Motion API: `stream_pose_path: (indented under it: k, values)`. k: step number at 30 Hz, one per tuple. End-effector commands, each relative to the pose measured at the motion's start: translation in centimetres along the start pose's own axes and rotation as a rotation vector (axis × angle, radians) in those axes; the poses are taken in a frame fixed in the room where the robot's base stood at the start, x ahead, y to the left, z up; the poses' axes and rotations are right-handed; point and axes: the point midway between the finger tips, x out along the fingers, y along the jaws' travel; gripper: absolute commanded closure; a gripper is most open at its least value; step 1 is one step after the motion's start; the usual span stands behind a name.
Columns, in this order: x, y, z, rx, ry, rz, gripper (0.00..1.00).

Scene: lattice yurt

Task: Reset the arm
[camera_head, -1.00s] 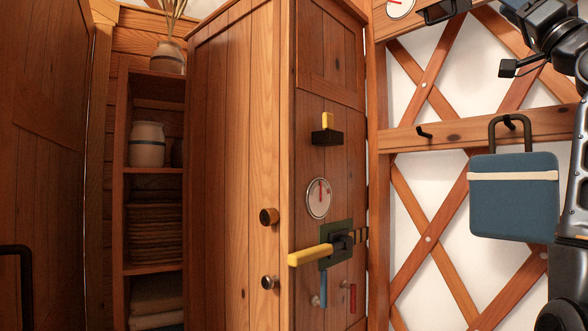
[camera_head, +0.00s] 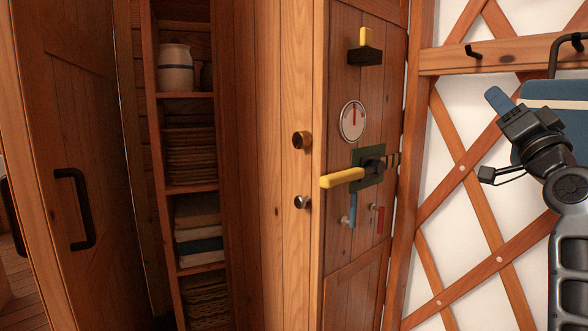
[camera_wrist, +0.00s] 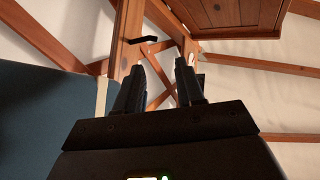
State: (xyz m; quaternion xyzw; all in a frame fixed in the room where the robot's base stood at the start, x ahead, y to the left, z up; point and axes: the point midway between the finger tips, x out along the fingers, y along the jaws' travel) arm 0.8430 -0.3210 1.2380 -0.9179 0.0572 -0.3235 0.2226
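My gripper (camera_wrist: 159,82) is seen in the wrist view with its two dark fingers apart and nothing between them. In the head view my arm rises at the right edge, and its dark wrist (camera_head: 535,135) stands in front of the lattice wall and the blue bag (camera_head: 566,92). The fingers are hard to make out there. The bag also fills the left side of the wrist view (camera_wrist: 45,115). I cannot tell the gap between my gripper and the bag.
A wooden cabinet door with a yellow lever handle (camera_head: 343,178), a round dial (camera_head: 353,121) and knobs stands in the middle. Shelves (camera_head: 190,95) with a jar and folded cloths are left of it.

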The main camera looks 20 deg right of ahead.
Motion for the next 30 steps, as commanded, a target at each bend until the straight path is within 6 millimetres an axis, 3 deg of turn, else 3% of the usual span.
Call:
stream_pose_path:
  k: [1,6,15,23,30]
  values:
    - [-1.7,0.3,2.4,-0.005,-0.031,0.023,0.62]
    - [-7.8,0.9,8.8,-0.039,-0.115,0.083,0.62]
    - [-19.9,-0.1,17.0,-0.118,-0.274,0.15,0.62]
    - [-30.9,-2.5,20.4,-0.198,-0.419,0.166,0.62]
    - [-40.5,-5.5,20.5,-0.275,-0.554,0.148,0.62]
